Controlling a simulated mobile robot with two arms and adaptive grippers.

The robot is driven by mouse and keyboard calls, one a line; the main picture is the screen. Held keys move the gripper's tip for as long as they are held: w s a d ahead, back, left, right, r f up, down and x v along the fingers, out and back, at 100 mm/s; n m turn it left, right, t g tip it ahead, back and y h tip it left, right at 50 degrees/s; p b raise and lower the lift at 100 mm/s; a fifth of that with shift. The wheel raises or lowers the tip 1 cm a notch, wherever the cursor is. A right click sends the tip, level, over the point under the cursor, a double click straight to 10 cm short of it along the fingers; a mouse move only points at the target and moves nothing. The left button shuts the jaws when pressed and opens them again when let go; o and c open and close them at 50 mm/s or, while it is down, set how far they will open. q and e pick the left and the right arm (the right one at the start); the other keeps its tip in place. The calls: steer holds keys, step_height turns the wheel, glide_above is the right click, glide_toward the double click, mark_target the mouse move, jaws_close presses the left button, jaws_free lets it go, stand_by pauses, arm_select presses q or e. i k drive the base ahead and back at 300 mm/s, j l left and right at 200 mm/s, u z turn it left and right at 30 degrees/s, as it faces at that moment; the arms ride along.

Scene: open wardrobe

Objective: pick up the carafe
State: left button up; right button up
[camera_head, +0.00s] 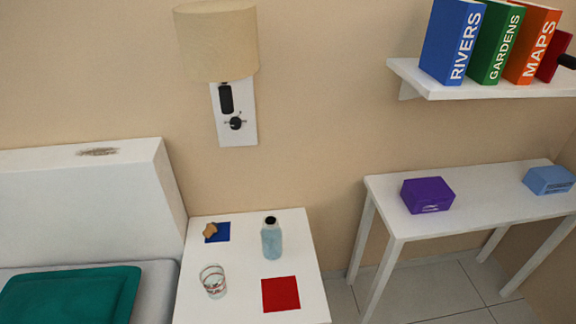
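The carafe (271,240) stands upright on the white bedside table (300,228). It is clear bluish glass with a black top. It stands to the right of a blue square and behind a red square, apart from both. Neither of my grippers shows in the head view.
A glass (213,281) stands left of the red square (281,294). A small brown item (210,230) lies on the blue square (222,234). A wall lamp (217,42) hangs above. A side table (480,203) with purple (428,196) and blue boxes stands right.

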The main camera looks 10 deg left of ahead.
mark_target(271, 236)
steer(key=k+l+u, duration=0.25)
steer(key=u, duration=0.2)
steer(key=k+l+u, duration=0.1)
steer(key=k+u, duration=0.25)
steer(key=u, duration=0.15)
